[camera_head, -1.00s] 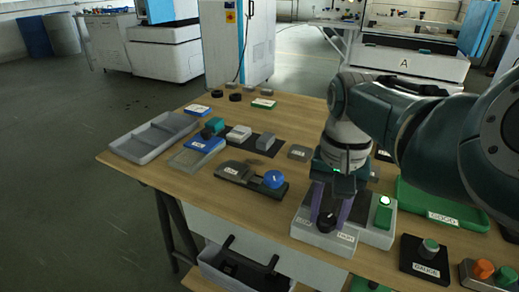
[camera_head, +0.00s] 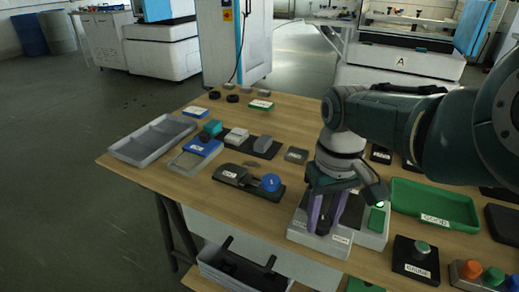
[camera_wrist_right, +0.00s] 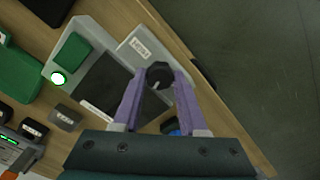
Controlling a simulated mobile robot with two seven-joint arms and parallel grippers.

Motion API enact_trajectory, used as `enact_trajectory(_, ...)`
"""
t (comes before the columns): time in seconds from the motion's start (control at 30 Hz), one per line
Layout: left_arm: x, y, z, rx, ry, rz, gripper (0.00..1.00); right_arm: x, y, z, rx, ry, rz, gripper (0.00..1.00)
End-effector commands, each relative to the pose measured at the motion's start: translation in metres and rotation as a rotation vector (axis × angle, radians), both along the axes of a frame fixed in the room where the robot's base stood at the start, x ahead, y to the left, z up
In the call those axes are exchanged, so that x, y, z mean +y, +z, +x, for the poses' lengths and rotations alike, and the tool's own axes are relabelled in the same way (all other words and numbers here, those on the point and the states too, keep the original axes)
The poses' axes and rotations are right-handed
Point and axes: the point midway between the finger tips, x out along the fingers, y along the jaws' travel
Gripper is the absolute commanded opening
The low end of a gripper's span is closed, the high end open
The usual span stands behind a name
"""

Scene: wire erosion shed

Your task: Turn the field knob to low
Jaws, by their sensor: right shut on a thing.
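The field knob (camera_wrist_right: 159,72) is a round black knob with a pale pointer line, on a light grey box (camera_head: 302,228) near the table's front edge. In the head view the knob (camera_head: 323,229) is partly hidden by my fingers. My right gripper (camera_head: 322,225) points down at it with its purple fingers. In the right wrist view the gripper (camera_wrist_right: 160,78) has one fingertip on each side of the knob, shut on it. White labels are on the box, one beside the knob (camera_wrist_right: 141,48); I cannot read them surely. My left gripper is not in view.
The box also carries a green block (camera_head: 377,219) and a lit round button (camera_wrist_right: 58,79). A green tray (camera_head: 440,196) and a black panel with a green knob (camera_head: 416,262) stand to the right. A slider panel with a blue knob (camera_head: 271,182) is at left.

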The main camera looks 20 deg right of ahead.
Motion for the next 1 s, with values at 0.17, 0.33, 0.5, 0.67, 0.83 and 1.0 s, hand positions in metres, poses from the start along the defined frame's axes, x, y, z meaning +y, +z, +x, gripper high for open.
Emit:
enact_trajectory(0.17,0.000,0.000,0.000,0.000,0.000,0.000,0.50,0.000,0.001,0.001,-0.001,0.010,0.000,0.00)
enact_trajectory(0.33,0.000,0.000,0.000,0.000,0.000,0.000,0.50,0.000,0.001,0.001,-0.001,0.010,0.001,0.00)
enact_trajectory(0.5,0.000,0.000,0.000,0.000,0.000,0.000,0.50,0.000,0.001,0.001,-0.002,0.010,0.001,0.47)
enact_trajectory(0.67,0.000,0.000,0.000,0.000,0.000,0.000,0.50,0.000,0.000,0.001,-0.001,0.010,0.001,0.55)
enact_trajectory(0.83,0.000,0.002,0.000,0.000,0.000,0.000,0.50,0.000,0.002,0.000,-0.001,0.010,0.000,0.55)
enact_trajectory(1.0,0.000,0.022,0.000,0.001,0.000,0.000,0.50,0.000,0.025,0.001,-0.003,0.010,0.000,0.55)
